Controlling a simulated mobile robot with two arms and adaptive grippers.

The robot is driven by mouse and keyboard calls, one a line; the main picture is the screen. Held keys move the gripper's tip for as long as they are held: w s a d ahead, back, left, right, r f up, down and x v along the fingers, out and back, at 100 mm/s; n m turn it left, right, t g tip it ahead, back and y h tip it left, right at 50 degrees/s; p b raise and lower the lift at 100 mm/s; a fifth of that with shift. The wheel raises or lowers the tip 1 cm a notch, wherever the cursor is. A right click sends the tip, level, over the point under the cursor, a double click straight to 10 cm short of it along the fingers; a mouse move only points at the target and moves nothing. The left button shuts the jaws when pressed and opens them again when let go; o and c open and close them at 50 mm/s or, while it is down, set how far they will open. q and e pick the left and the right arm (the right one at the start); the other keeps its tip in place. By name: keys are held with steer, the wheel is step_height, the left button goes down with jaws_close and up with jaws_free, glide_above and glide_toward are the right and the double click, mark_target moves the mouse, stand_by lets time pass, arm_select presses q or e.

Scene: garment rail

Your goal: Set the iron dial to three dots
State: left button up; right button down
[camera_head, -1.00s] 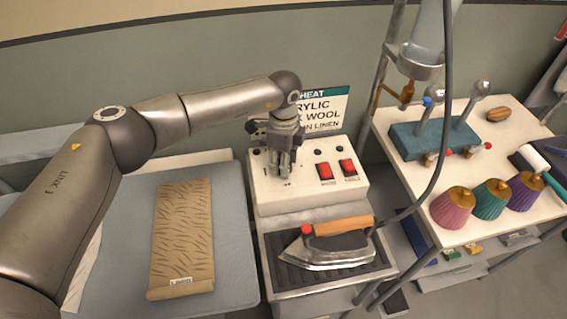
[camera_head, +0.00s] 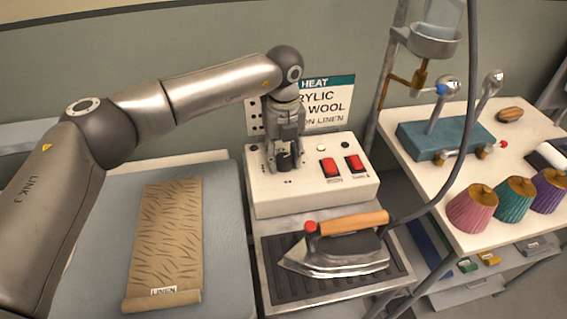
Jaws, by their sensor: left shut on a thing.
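The iron's control box (camera_head: 322,195) is a cream box behind the iron. My left gripper (camera_head: 285,163) points down at the left part of its top and is shut on the dark dial (camera_head: 287,160). The fingers hide most of the dial, and its pointer and the dot it is set to cannot be read. The iron (camera_head: 340,250), with a wooden handle and red button, rests on a dark ribbed plate (camera_head: 262,285). My right gripper is not in view.
Two red switches (camera_head: 330,168) and a pale, lit-looking lamp (camera_head: 321,147) are right of the dial. A heat sign (camera_head: 325,105) stands behind. A linen roll (camera_head: 170,240) lies on the board at left. The iron's cord (camera_head: 462,150) runs up at right.

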arm_select(q)
steer(key=m+b, duration=0.2)
steer(key=m, duration=0.2)
steer(key=shift+m+b, duration=0.3)
steer(key=shift+b, duration=0.1)
steer(key=m+b, duration=0.1)
steer(key=m, duration=0.3)
steer(key=shift+m+b, duration=0.3)
steer(key=shift+b, duration=0.05)
steer(key=m+b, duration=0.1)
steer(key=m, duration=0.3)
steer(key=shift+m, duration=0.3)
steer(key=m, duration=1)
steer(key=shift+r+m, duration=0.1)
steer(key=shift+m, duration=0.3)
steer(key=m, duration=1)
steer(key=shift+m, duration=0.4)
steer(key=m, duration=0.5)
steer(key=shift+w+m, duration=0.1)
steer(key=shift+m, duration=0.3)
